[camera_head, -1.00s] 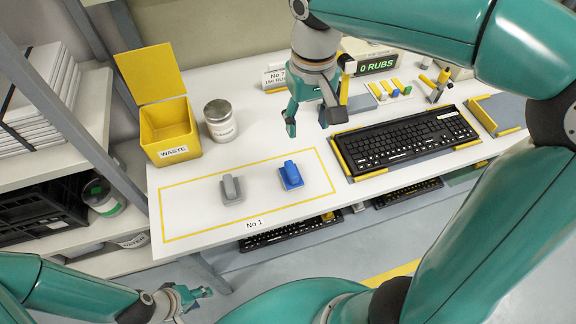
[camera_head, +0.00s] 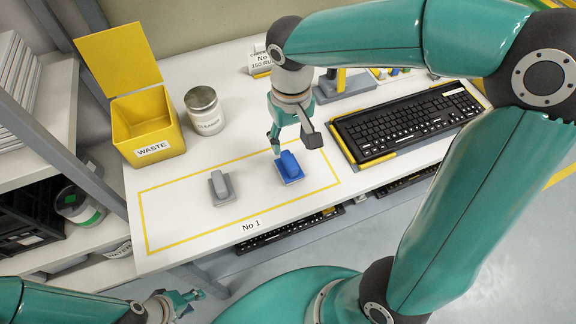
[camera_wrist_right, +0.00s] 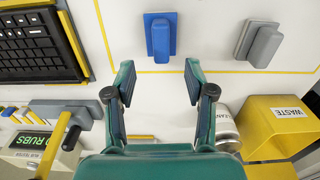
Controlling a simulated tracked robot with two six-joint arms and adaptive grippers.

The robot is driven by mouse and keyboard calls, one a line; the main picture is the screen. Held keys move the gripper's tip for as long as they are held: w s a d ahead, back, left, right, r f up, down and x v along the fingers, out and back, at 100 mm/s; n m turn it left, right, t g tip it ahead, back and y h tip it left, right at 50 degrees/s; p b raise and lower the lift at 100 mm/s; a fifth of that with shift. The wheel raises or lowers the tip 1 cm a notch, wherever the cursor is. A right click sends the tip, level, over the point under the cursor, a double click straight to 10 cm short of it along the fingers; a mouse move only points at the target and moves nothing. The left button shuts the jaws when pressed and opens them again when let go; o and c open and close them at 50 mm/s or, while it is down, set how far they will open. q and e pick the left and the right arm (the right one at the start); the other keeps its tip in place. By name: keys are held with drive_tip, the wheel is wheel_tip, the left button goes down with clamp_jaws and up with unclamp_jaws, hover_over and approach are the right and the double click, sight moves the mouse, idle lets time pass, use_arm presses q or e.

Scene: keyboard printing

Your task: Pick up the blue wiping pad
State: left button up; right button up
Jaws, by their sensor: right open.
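The blue wiping pad (camera_head: 289,167) lies on the white table inside the yellow-outlined area, right of a grey pad (camera_head: 221,188). In the right wrist view the blue pad (camera_wrist_right: 160,36) is beyond the fingertips, roughly in line with the gap between them. My right gripper (camera_head: 293,142) is open and empty, above and just behind the blue pad in the head view. It also shows in the right wrist view (camera_wrist_right: 158,80), with its fingers spread. My left gripper (camera_head: 186,297) is low at the bottom left, off the table; its fingers are too small to read.
A yellow waste bin (camera_head: 147,128) with a raised lid and a metal-lidded jar (camera_head: 204,111) stand at the back left. A black keyboard (camera_head: 408,124) lies to the right in a yellow-edged holder. The marked area around the pads is otherwise clear.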

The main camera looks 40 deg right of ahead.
sight(289, 159)
wheel_tip(289, 159, down, 8)
drive_tip(key=shift+w+f, duration=0.1)
drive_tip(key=shift+f, duration=0.1)
idle(0.3)
clamp_jaws()
